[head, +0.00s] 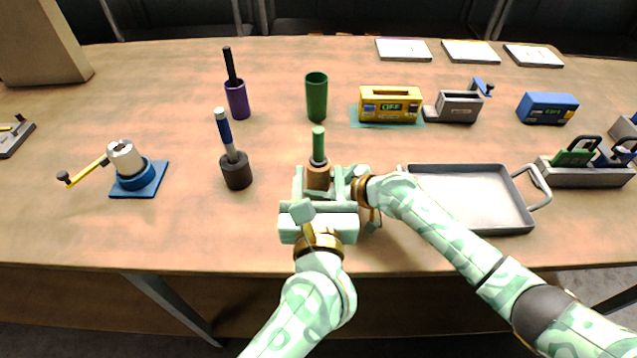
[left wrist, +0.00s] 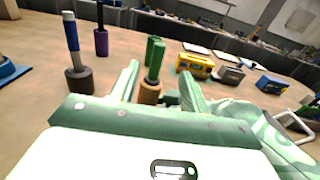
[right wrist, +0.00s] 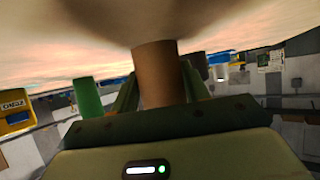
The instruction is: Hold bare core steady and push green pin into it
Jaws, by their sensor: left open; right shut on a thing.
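The bare brown core (head: 318,178) stands upright on the table at centre.
A green cup (head: 316,98) stands behind the core. A dark core with a blue pin (head: 236,170) and a purple cup with a black pin (head: 237,98) stand to the left. A grey tray (head: 470,228) lies right, near my right arm. A yellow box (head: 390,104) is behind.

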